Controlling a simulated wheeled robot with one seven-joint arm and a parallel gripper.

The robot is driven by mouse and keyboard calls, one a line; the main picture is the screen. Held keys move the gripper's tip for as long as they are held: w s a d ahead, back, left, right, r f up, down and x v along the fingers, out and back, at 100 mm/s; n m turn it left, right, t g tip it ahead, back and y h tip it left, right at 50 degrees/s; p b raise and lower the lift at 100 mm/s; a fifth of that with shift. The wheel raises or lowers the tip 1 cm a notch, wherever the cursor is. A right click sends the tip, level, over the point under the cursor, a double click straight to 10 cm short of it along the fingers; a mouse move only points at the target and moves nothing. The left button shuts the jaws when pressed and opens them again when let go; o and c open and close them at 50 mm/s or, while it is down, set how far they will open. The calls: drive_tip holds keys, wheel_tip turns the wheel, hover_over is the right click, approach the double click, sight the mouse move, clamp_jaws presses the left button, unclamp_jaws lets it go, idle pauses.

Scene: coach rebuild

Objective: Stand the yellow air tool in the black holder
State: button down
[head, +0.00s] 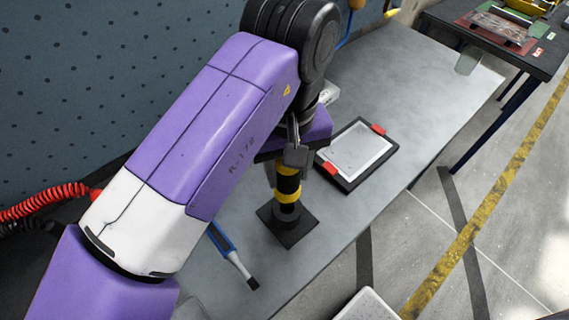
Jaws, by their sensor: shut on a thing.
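The yellow air tool (287,196), with black and yellow bands, is upright below my gripper (292,162). My gripper is shut on its upper part, and the arm and gripper hide its top. The black holder (297,235) has a square base on the grey bench and a round socket in its middle. The tool's lower end is at the socket, in line with it. I cannot tell from this view whether it is fully seated or just above the bottom.
A black-framed tray with red clips (357,152) lies right of the holder. A blue-handled brush (233,256) lies to the left near the bench's front edge. The bench (400,75) is clear toward the back right. A red coiled hose (45,202) is at far left.

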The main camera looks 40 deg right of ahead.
drive_tip(key=shift+f+b, duration=1.95)
drive_tip(key=shift+f, duration=1.05)
idle(0.5)
drive_tip(key=c, duration=0.7)
unclamp_jaws()
drive_tip(key=shift+c, duration=0.2)
drive_tip(key=shift+r, duration=3.9)
drive_tip(key=shift+s, duration=0.1)
